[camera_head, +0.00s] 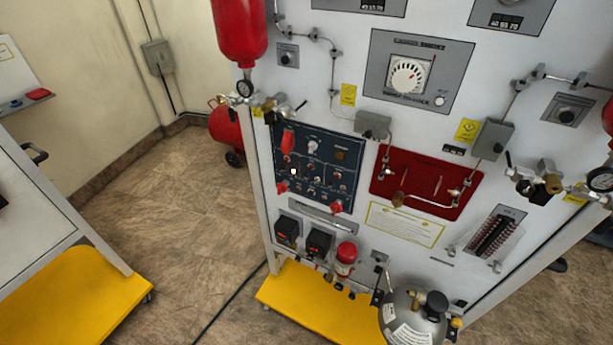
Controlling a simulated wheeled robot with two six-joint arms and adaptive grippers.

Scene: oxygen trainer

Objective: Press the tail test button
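A dark blue control panel (317,167) is on the left part of the upright grey trainer board. It bears several small knobs and switches, several red covers or tags, a white knob (313,147) near its top and an orange-brown square (341,154) at upper right. A small bright white spot (293,171) shows on its left side. The panel's lettering is too small to read, so I cannot tell which control is the tail test button. Neither of my grippers is in view.
A red panel (427,183) with valves and pipes sits right of the blue panel. A red bottle (240,30) with a gauge hangs at the board's upper left. A grey cylinder (412,318) stands below on the yellow base (310,300). Open floor (195,210) lies left.

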